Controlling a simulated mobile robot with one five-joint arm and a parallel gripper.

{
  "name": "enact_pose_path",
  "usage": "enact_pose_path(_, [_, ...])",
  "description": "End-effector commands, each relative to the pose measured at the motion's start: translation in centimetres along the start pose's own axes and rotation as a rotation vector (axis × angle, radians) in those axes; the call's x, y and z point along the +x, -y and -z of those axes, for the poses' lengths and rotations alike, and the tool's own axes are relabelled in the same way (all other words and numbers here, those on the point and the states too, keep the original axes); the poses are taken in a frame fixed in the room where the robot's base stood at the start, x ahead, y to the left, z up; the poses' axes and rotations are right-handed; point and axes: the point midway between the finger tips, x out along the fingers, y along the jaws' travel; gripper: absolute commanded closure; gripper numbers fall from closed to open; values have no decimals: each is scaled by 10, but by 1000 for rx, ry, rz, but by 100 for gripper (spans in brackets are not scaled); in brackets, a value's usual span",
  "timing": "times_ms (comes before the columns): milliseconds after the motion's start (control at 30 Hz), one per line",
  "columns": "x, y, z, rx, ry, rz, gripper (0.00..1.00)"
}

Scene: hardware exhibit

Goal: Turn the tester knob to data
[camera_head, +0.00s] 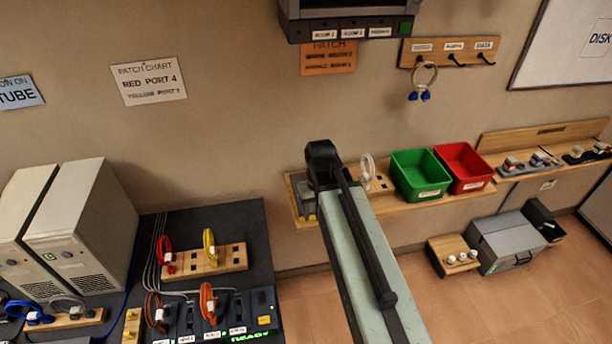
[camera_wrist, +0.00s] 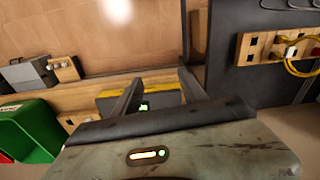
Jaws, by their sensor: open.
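The box that looks like the tester (camera_wrist: 112,99) is dark with a yellow strip and a small green lit mark. In the wrist view it lies at the middle, partly behind my gripper (camera_wrist: 160,76). My gripper is open, with nothing between its two dark fingers, which reach over the box. I cannot make out the knob or its labels, and I cannot tell whether a finger touches the box. In the head view a grey box with yellow (camera_head: 307,204) shows at the shelf's left end, mostly hidden by my arm.
The wooden shelf (camera_head: 398,204) also holds a white cable loop (camera_head: 367,170), a green bin (camera_head: 420,174) and a red bin (camera_head: 464,166). A dark desk (camera_head: 258,235) with cables and computers stands to the left. Boxes stand on the floor at right.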

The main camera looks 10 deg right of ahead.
Motion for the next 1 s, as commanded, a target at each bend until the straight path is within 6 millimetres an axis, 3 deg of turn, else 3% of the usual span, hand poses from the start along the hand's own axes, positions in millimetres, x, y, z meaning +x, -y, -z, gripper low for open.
enact_pose_path(33, [-20, -3, 27, -58, 2, 0, 50])
enact_pose_path(200, [-11, -9, 82, -290, 22, 6, 50])
enact_pose_path(400, [-7, -14, 131, -519, 43, 16, 50])
enact_pose_path(533, [-6, -16, 143, -594, 50, 21, 50])
enact_pose_path(767, [-1, -15, 142, -605, 51, 22, 50])
enact_pose_path(1000, [34, -14, 140, -604, 51, 22, 50])
